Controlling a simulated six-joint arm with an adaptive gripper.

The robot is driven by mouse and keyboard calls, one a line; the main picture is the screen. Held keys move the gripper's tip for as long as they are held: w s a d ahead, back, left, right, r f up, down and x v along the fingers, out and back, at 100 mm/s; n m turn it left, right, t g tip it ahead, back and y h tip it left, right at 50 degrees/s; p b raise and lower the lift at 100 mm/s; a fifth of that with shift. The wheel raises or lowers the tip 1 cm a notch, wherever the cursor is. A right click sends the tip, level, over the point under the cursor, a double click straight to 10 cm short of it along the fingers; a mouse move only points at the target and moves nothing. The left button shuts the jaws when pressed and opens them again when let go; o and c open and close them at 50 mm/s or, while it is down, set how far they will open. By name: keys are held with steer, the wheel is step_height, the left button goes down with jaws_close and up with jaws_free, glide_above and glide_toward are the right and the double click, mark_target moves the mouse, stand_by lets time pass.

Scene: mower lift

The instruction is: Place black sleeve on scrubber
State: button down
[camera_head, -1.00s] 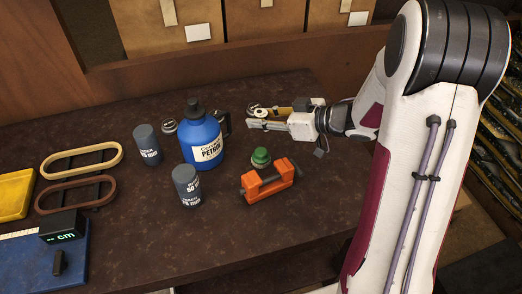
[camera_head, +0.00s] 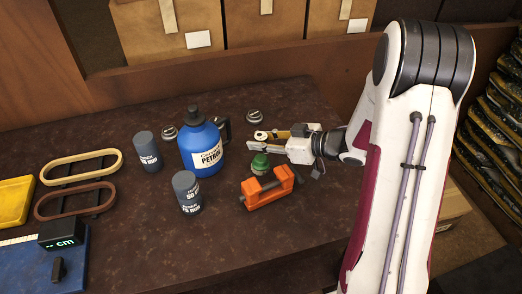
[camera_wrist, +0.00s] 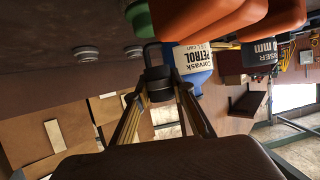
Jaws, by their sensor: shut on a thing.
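My gripper (camera_head: 258,142) is above the table, right of the blue petrol jug (camera_head: 200,146) and behind the green-capped item (camera_head: 260,164). In the wrist view its fingers are closed on a short black cylinder (camera_wrist: 157,84), which looks like the black sleeve. The blue jug (camera_wrist: 193,62) shows behind it; I cannot tell how far apart they are. Nothing is clearly recognisable as the scrubber. Two small grey round pieces stand on the table, one left of the jug (camera_head: 169,132) and one behind my gripper (camera_head: 254,117).
An orange clamp-like tool (camera_head: 268,188) lies in front of the green-capped item. Two grey canisters (camera_head: 147,152) (camera_head: 187,193) stand near the jug. Oval belts (camera_head: 77,199), a yellow tray (camera_head: 14,204) and a blue measuring board (camera_head: 62,268) are left. The front middle table is clear.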

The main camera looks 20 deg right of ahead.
mark_target(261, 158)
steer(key=shift+f, duration=0.1)
stand_by(0.3)
steer(key=shift+f, duration=2)
steer(key=shift+f, duration=0.1)
steer(key=c, duration=1.7)
jaws_free()
steer(key=shift+v, duration=6.05)
